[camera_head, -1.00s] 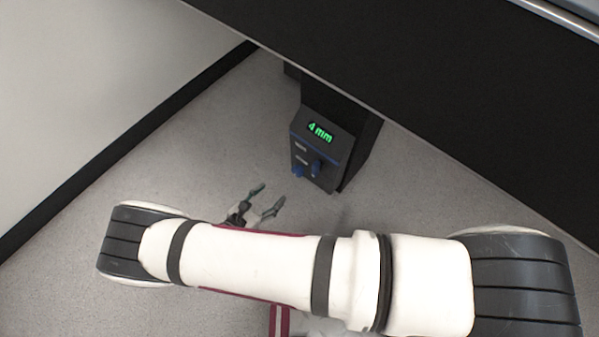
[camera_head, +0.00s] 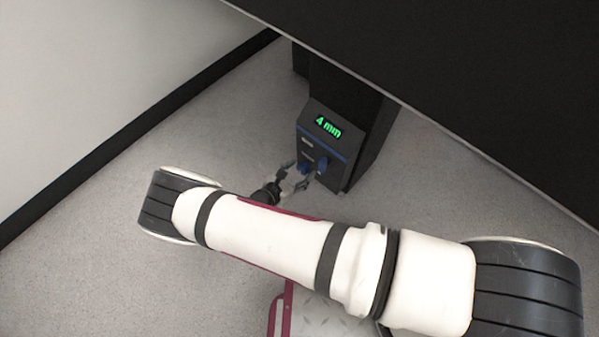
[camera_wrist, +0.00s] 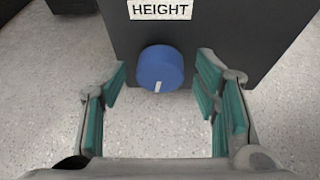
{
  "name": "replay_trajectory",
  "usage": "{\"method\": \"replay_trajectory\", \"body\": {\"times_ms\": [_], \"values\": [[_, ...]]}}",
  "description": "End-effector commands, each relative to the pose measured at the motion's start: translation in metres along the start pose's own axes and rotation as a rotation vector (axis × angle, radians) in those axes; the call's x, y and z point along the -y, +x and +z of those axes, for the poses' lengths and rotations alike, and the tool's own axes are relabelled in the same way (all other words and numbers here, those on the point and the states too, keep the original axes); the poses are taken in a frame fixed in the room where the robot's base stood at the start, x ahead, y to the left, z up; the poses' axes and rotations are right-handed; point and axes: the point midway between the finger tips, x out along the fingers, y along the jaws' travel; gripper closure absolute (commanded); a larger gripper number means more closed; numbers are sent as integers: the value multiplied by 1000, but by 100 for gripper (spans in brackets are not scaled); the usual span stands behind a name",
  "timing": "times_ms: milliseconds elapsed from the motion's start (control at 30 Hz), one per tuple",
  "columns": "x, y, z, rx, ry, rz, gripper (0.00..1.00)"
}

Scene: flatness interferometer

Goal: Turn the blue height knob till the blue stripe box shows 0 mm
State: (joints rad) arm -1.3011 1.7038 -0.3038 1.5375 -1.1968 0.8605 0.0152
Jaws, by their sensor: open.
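The blue stripe box (camera_head: 312,138) is dark with a blue band, and its green display (camera_head: 328,127) reads 4 mm. In the wrist view, the blue height knob (camera_wrist: 160,68) sits under a HEIGHT label (camera_wrist: 160,9), its white mark pointing down. The knob also shows in the head view (camera_head: 304,167) at the lower left of the box front. A second blue control (camera_head: 322,164) is to its right. My gripper (camera_wrist: 162,90) is open, with its green-padded fingers left and right of the knob. I see gaps between pads and knob, so it is not gripped.
The box is fixed on a black column (camera_head: 375,130) under a large dark tabletop (camera_head: 450,70). A pale wall with a black skirting (camera_head: 120,145) runs along the left. Grey speckled floor (camera_head: 215,140) is free between wall and box.

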Motion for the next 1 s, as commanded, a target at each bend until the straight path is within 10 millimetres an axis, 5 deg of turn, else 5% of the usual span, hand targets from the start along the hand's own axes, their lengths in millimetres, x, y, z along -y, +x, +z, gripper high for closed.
{"method": "replay_trajectory", "body": {"times_ms": [267,500,1000], "values": [[0,1,0,0,0,-1,44],[0,1,0,0,0,-1,92],[-1,2,0,-8,-111,-50,92]]}}
